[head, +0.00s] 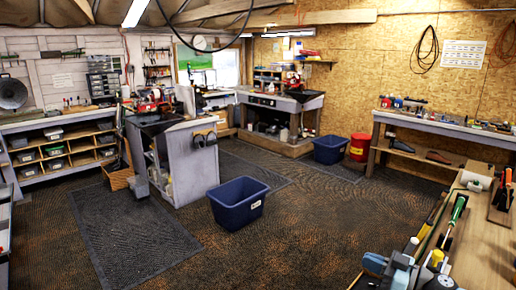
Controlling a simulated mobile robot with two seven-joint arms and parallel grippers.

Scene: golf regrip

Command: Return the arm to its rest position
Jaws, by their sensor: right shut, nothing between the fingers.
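I cannot make out my left gripper or its arm anywhere in the head view. My right gripper does not stand out clearly from the cluttered lower right. No arm of mine can be picked out with certainty there. A blue and grey vise-like tool (402,272) sits at the front end of the wooden bench at the lower right. I see nothing held in a gripper.
The wooden bench (485,250) carries a green-handled screwdriver (457,209) and an orange-handled tool (504,190). A blue bin (237,207) stands on the open floor. A grey cabinet (192,165) stands left of centre. A dark mat (125,235) lies at the left.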

